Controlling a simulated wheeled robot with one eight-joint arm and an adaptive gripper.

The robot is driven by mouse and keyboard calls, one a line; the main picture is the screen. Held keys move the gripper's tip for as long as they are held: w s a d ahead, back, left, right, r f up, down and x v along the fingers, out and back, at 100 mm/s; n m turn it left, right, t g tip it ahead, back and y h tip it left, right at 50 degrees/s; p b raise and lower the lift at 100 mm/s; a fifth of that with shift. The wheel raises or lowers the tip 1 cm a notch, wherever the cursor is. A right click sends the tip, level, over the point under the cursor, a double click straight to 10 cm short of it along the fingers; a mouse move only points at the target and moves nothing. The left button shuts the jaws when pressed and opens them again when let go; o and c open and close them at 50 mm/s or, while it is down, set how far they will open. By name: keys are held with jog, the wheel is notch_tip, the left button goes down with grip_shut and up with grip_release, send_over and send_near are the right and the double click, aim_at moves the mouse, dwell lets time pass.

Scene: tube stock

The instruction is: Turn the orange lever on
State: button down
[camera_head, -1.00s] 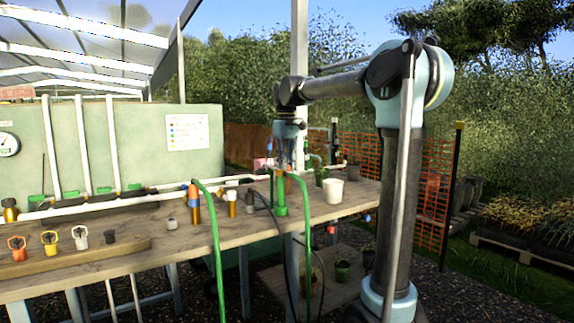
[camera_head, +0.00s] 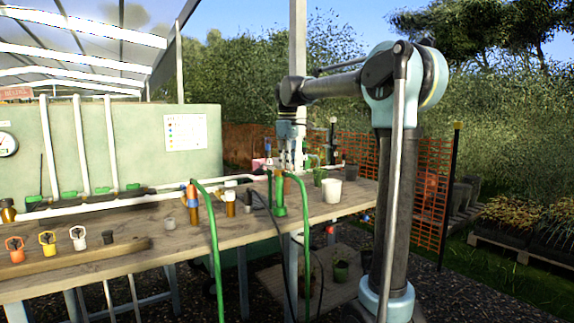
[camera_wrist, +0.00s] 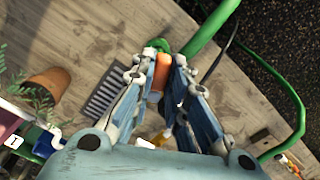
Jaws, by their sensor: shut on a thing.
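My gripper (camera_wrist: 162,82) points down at the bench in the wrist view, its fingers on both sides of an orange lever (camera_wrist: 161,70). It is shut on this lever. Beside the lever's far end is a green fitting with a green hose (camera_wrist: 210,25). In the head view my gripper (camera_head: 291,163) is above the green standing fitting (camera_head: 280,197) on the bench. The lever is mostly hidden there by the fingers and is too small to make out clearly.
The wooden bench (camera_head: 130,262) carries a white pot (camera_head: 332,190) to the right of the green fitting. Green hoses (camera_head: 212,240) arch over its front edge. Several coloured handles (camera_head: 47,243) stand on a board at left. A terracotta pot (camera_wrist: 47,88) is in the wrist view.

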jog(key=shift+w+n, duration=0.65)
jog(key=shift+n, duration=1.45)
jog(key=shift+w+n, duration=0.6)
jog(key=shift+n, duration=1.5)
jog(key=shift+w+n, duration=0.65)
jog(key=shift+n, duration=1.45)
jog(key=shift+a, duration=0.1)
jog(key=c, duration=1.6)
grip_release()
jog(key=shift+o, duration=0.2)
notch_tip(320, 180, up, 12)
